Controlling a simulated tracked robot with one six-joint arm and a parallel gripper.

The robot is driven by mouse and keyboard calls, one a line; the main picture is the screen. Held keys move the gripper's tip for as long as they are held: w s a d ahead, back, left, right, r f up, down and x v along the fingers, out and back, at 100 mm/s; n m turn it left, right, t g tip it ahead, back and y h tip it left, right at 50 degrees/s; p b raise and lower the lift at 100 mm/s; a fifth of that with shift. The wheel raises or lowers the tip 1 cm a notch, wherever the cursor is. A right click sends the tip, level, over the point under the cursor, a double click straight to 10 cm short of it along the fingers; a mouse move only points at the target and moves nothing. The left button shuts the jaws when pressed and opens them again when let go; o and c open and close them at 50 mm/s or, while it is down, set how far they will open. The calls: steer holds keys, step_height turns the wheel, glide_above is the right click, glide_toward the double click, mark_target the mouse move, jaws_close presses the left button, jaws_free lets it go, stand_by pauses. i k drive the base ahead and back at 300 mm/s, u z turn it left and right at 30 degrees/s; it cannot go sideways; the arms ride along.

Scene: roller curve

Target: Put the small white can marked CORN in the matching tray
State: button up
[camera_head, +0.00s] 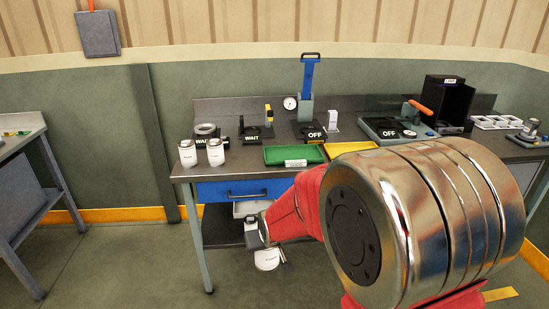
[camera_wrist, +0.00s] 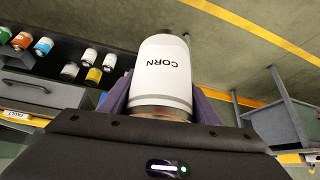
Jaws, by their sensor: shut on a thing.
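The small white can marked CORN (camera_wrist: 165,72) is between the purple fingers of my gripper (camera_wrist: 163,105), which is shut on it. In the head view the white can (camera_head: 267,260) hangs low in front of the bench, below the tabletop, held by my gripper (camera_head: 264,238). A green tray (camera_head: 280,156) with a white label lies on the bench's front edge. A yellow tray (camera_head: 350,147) lies to its right, partly hidden by my arm. The tray labels are too small to read in the head view.
Two white jars (camera_head: 215,152) stand at the bench's left end. Devices marked WAIT and OFF (camera_head: 397,132) line the back. A blue drawer (camera_head: 245,191) sits under the top. Several small coloured cans (camera_wrist: 43,46) show at left in the wrist view. Open floor lies left of the bench.

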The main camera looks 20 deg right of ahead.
mark_target(279, 156)
steer(key=u, duration=0.3)
steer(key=i, duration=1)
steer(key=z, duration=0.05)
